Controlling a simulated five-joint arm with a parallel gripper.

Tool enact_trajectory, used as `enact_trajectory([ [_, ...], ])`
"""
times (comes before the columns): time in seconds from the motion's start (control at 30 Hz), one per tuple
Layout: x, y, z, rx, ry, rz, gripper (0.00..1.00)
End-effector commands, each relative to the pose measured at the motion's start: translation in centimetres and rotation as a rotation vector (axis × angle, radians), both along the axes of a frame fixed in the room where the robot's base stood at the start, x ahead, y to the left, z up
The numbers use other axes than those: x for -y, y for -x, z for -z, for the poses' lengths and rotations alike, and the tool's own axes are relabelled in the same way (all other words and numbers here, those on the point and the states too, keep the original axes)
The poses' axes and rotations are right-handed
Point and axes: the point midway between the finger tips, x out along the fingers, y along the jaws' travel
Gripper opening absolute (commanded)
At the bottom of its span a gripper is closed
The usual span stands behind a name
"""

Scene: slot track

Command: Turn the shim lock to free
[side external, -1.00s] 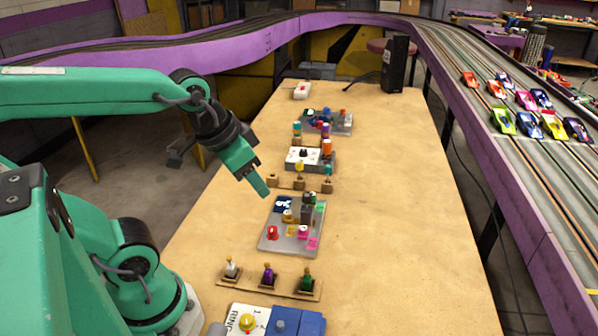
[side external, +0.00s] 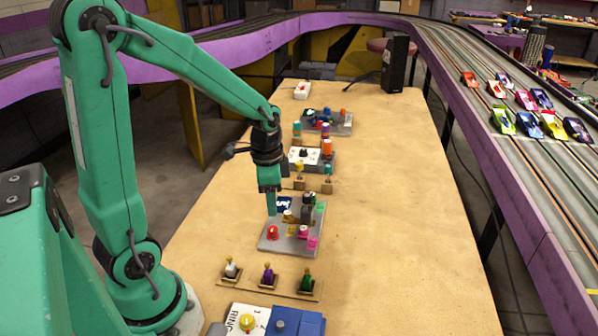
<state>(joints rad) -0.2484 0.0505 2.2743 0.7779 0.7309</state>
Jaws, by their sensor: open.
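My gripper (side external: 271,211) points straight down over the left part of a grey plate (side external: 273,248) in the middle of the table. It is open and I see nothing held in it. The plate carries several small parts: a red knob (side external: 272,232), a dark upright block (side external: 306,208), a yellow piece (side external: 291,231), pink pieces (side external: 312,243) and a green piece (side external: 320,207). A dark blue and white patch (side external: 285,203) lies just right of the fingertips. I cannot tell which part is the shim lock, or whether the fingertips touch anything.
In front is a strip with white, purple and green knobs (side external: 268,277), then a blue block (side external: 297,322). Behind stand a white box (side external: 304,161) with coloured posts and another grey plate (side external: 343,127). The table's right side (side external: 410,220) is clear.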

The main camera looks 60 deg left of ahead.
Motion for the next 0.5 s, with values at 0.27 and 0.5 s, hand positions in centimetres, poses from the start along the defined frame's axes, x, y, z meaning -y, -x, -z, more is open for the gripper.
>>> enact_trajectory([
  [0.27, -0.8, -0.3, 1.7, -0.039, 0.009, 0.042, 0.45],
  [0.5, -0.8, -0.3, 1.9, -0.039, 0.01, 0.042, 0.45],
])
